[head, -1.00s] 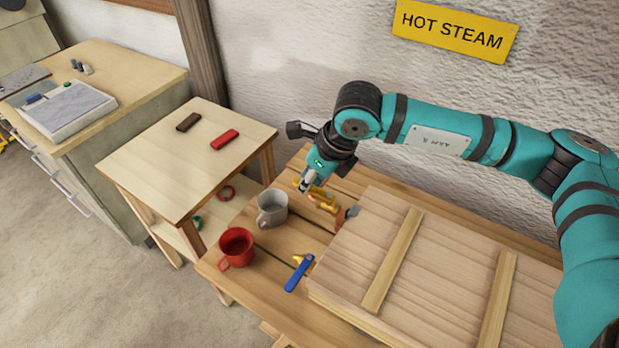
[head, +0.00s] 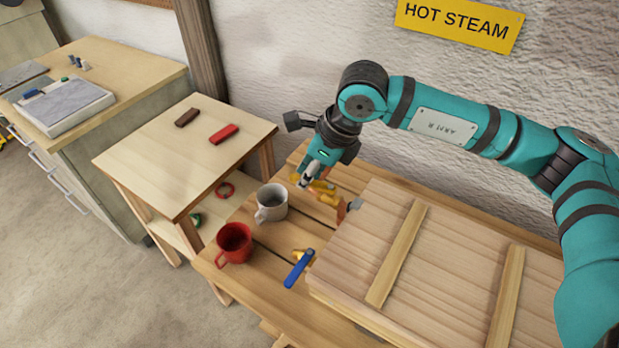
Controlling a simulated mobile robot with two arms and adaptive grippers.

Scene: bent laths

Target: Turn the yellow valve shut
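The yellow valve (head: 323,186) is on the wooden bench, with brass-coloured fittings beside it. Its yellow parts show on both sides of my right gripper (head: 304,182), which hides its middle. My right gripper points down at the valve, its fingertips at or very near the yellow part. I cannot tell whether they touch it, or whether the fingers are open or shut. A second valve with a blue lever (head: 298,270) sits nearer the front of the bench. My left gripper is not in view.
A grey mug (head: 272,203) and a red mug (head: 234,243) stand left of the valves. A large slatted wooden panel (head: 450,250) covers the bench's right side. A small table (head: 160,150) stands to the left. A yellow HOT STEAM sign (head: 460,22) hangs on the wall.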

